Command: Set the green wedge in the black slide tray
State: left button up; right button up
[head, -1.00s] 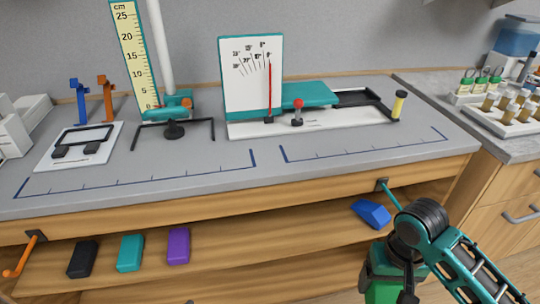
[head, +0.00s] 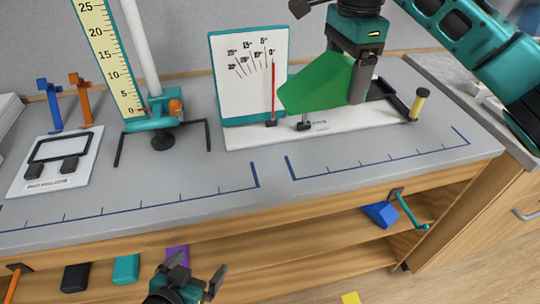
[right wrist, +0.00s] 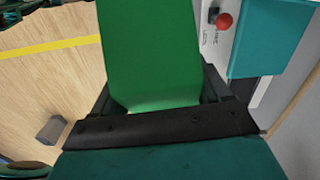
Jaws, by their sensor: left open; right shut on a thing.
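My right gripper (head: 358,82) is shut on the green wedge (head: 318,84) and holds it over the white-based slide device, in front of part of it. The green wedge fills the upper middle of the right wrist view (right wrist: 150,50), between the fingers. The black slide tray (head: 400,103) is at the right end of the device. It is partly hidden behind my right gripper, and only its right side shows clearly. My left gripper (head: 197,272) is open and empty at the bottom of the head view, in front of the shelf.
The white dial board (head: 240,75) stands left of the wedge. A red knob (right wrist: 224,20) and teal block (right wrist: 270,40) show in the right wrist view. A stand with a ruler (head: 108,60) is further left. A blue wedge (head: 380,214) lies on the shelf below. The front counter is clear.

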jog(key=shift+w+a+r+m, duration=0.1)
jog(key=shift+w+r+m, duration=0.2)
jog(key=shift+r, duration=0.4)
jog(key=b, duration=0.1)
send_over(325, 163)
notch_tip(325, 163, down, 14)
jog(key=shift+f, duration=0.25)
notch_tip(325, 163, down, 4)
jog(key=shift+f, duration=0.55)
jog(key=shift+f, duration=0.1)
jog(key=o, duration=1)
